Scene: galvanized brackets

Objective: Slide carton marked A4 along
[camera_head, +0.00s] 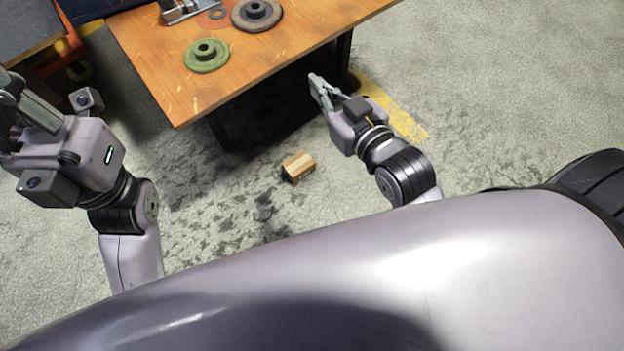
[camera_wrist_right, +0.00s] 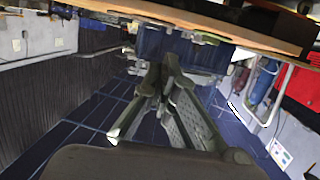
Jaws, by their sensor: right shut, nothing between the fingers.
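A small brown carton (camera_head: 298,167) with a lighter band lies on the grey floor in the head view, in front of the orange-brown table. No marking on it is readable. My right gripper (camera_head: 316,82) is shut and empty, above and to the right of the carton in the picture, close to the table's front edge and clear of the carton. Its fingers also show in the right wrist view (camera_wrist_right: 165,78), where I do not see the carton. My left gripper (camera_head: 16,105) is at the left edge, partly cut off, so its opening is unclear.
The table (camera_head: 215,92) carries a green flanged part (camera_head: 206,57), a dark flanged part (camera_head: 257,14) and a metal bracket (camera_head: 185,9). A dark table leg (camera_head: 217,131) stands beyond the carton. Yellow floor paint (camera_head: 405,118) lies right. Floor around the carton is clear.

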